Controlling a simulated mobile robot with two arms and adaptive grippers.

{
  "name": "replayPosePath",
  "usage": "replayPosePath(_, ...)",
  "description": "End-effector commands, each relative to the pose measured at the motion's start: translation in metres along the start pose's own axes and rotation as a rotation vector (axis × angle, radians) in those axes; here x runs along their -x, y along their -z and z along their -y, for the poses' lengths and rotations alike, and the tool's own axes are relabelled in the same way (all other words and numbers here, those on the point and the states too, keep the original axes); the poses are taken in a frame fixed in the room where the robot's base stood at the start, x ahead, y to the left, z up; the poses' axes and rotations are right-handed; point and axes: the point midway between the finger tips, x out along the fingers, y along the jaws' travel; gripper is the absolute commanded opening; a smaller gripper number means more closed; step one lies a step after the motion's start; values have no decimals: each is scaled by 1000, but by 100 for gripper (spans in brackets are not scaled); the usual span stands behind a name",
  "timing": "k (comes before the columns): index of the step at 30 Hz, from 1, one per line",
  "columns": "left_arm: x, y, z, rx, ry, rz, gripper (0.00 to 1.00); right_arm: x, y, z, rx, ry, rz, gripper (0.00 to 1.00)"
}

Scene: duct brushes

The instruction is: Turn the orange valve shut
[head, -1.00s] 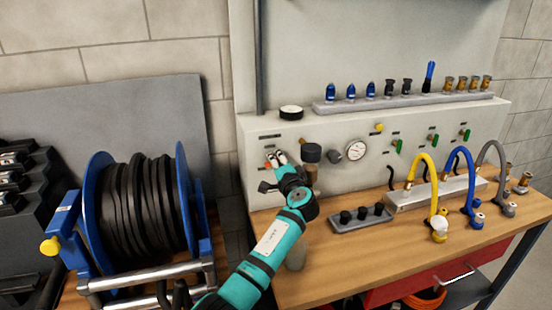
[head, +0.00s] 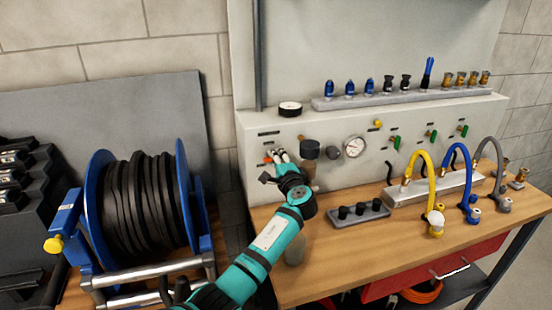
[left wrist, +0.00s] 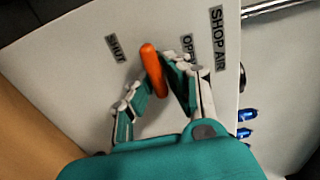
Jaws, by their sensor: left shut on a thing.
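The orange valve handle (left wrist: 153,70) shows in the left wrist view on the pale panel, between the labels SHUT (left wrist: 115,47) and OPEN (left wrist: 188,45), the latter partly hidden by a finger. Its orange end (head: 268,160) shows small in the head view, at the panel's left side. My left gripper (left wrist: 155,92) is shut on the handle, with one finger on each side of it. In the head view the left gripper (head: 280,157) reaches up to the panel and hides most of the handle. My right gripper is in neither view.
A black-topped thing (head: 310,149) stands close to the right of my left gripper. A pressure gauge (head: 355,147) is on the panel. A small rack with black pieces (head: 360,213) and curved hoses (head: 430,185) are on the bench. A blue hose reel (head: 88,205) stands left.

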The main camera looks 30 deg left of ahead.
Motion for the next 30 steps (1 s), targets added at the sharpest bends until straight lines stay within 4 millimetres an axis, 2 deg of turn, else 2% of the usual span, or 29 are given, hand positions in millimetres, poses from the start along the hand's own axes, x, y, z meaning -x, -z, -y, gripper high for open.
replayPosePath(4, 1, 1, -4, -1, -6, -2, 0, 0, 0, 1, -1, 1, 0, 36)
replayPosePath(5, 1, 1, -4, -1, -6, -2, 15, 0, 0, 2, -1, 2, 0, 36)
replayPosePath(10, 1, 1, -3, 0, -5, -2, 36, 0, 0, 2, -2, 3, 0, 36)
replayPosePath(20, 6, 1, -2, 2, -2, -2, 36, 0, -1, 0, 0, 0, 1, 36)
replayPosePath(23, 19, 2, -2, 3, -3, -4, 36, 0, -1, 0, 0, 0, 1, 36)
replayPosePath(30, 70, 2, -3, 3, -5, -4, 36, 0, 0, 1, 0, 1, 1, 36)
